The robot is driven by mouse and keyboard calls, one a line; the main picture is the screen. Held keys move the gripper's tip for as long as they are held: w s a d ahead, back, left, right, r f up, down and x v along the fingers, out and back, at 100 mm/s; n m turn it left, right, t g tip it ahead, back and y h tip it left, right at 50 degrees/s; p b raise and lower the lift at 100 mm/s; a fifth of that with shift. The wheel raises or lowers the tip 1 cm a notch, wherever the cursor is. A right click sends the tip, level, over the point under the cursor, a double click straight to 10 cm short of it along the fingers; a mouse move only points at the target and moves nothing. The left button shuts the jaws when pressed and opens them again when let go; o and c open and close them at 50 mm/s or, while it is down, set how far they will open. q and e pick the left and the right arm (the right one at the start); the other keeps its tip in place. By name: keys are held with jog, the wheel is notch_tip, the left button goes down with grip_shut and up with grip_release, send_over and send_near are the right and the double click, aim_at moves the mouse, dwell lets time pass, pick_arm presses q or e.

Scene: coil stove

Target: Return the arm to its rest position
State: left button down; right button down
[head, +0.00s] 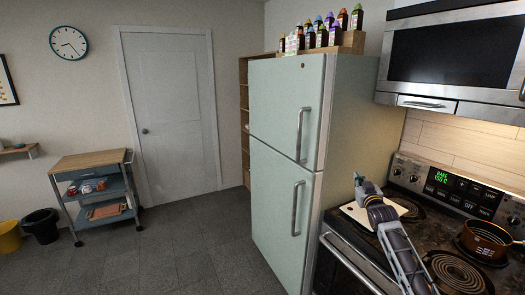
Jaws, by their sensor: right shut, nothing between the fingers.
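My right arm comes in from the bottom right over the coil stove (345,240). My right gripper (358,179) is at the end of that arm, shut and empty, above the stove's left side near the fridge. A pale flat board-like piece (352,213) lies just below the gripper, partly hidden by my arm; I cannot tell whether they touch. My left gripper is not in view.
A copper-coloured pan (486,237) stands on a right burner. The control panel (455,188) is lit, with the microwave (440,50) above. The tall fridge (276,150) borders the stove. A cart (97,190) stands left; the floor between is clear.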

jog(key=s+a+f+n+g, duration=0.15)
jog(key=s+f, duration=0.25)
jog(key=f, duration=1.1)
jog(key=s+f+m+g, duration=0.1)
jog(key=s+f+g, duration=0.2)
jog(key=f, duration=1.3)
jog(key=s+a+f+g, duration=0.1)
jog(key=s+f+g, duration=0.1)
jog(key=s+f, duration=0.8)
jog(key=s+a+f+g, duration=0.2)
jog(key=s+f, duration=0.5)
jog(key=f, duration=0.7)
jog(key=s+a+f+g+b, duration=0.1)
jog(key=s+a+f+g, duration=0.15)
jog(key=s+f, duration=0.85)
jog(key=s+a+f+g, duration=0.25)
jog(key=s+f, duration=0.55)
jog(key=s, duration=0.7)
jog(key=s+a+f+g, duration=0.1)
jog(key=s+f+g, duration=0.1)
jog(key=s, duration=1.1)
jog(key=s+a+f+g, duration=0.2)
jog(key=s+f, duration=0.3)
jog(key=s, duration=0.9)
jog(key=shift+s+f+y, duration=0.15)
jog(key=shift+s+y, duration=0.1)
jog(key=shift+y, duration=0.05)
